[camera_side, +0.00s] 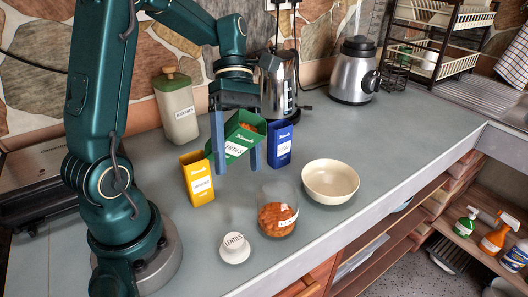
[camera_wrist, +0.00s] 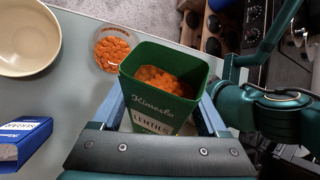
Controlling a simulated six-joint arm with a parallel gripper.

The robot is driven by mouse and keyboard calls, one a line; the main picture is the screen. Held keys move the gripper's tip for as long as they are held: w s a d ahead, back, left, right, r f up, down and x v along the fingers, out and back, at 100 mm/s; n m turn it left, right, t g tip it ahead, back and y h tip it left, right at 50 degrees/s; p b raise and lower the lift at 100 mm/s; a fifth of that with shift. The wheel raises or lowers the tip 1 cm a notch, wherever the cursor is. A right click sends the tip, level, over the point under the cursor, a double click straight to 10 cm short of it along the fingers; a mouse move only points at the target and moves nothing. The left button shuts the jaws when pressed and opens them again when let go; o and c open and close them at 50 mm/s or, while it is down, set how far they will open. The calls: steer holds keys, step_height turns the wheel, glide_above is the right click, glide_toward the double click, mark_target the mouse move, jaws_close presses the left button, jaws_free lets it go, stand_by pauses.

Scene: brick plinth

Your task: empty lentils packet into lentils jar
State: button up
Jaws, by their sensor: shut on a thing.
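My gripper (camera_side: 236,148) is shut on the green lentils packet (camera_side: 239,138) and holds it tilted above the counter, behind and left of the jar. In the wrist view the packet (camera_wrist: 150,115) is open at the top, with orange lentils (camera_wrist: 158,82) inside. The glass lentils jar (camera_side: 278,212) stands open on the counter, with orange lentils in its lower part; it also shows in the wrist view (camera_wrist: 112,48), apart from the packet. The white lid (camera_side: 234,248) marked LENTILS lies on the counter left of the jar. No lentils are seen falling.
A yellow packet (camera_side: 198,178) and a blue packet (camera_side: 280,145) stand either side of my gripper. A cream bowl (camera_side: 330,182) sits right of the jar, near the counter's front edge. A biscuits canister (camera_side: 177,108), a kettle (camera_side: 278,88) and a blender (camera_side: 355,72) stand behind.

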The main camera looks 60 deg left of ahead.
steer(key=shift+r+y, duration=0.15)
steer(key=shift+y, duration=0.15)
steer(key=shift+s+a+f+n+g+y, duration=0.15)
steer(key=shift+f+n+g+y, duration=0.15)
steer(key=shift+f, duration=0.3)
steer(key=shift+s+a+f+n+g+y, duration=0.1)
steer(key=shift+f+g+y, duration=0.1)
steer(key=shift+f+y, duration=0.3)
steer(key=shift+f, duration=0.15)
steer(key=shift+a+f+g+y, duration=0.15)
steer(key=shift+f+g+y, duration=0.2)
steer(key=shift+y, duration=0.25)
steer(key=shift+s+a+r+n+g+y, duration=0.1)
steer(key=shift+r+n+g+y, duration=0.4)
steer(key=shift+y, duration=0.2)
steer(key=shift+w+d+f+n+g+y+p, duration=0.2)
steer(key=shift+f+g+y, duration=0.15)
steer(key=shift+g+y, duration=0.2)
steer(key=shift+w+d+f+n+g+y+p, duration=0.1)
steer(key=shift+d+f+n+g+y+p, duration=0.2)
steer(key=shift+y, duration=0.35)
steer(key=shift+r+n+g+y+p, duration=0.4)
steer(key=shift+r+g+y, duration=0.5)
steer(key=shift+y, duration=0.4)
steer(key=shift+f+p, duration=0.25)
steer(key=shift+p, duration=0.35)
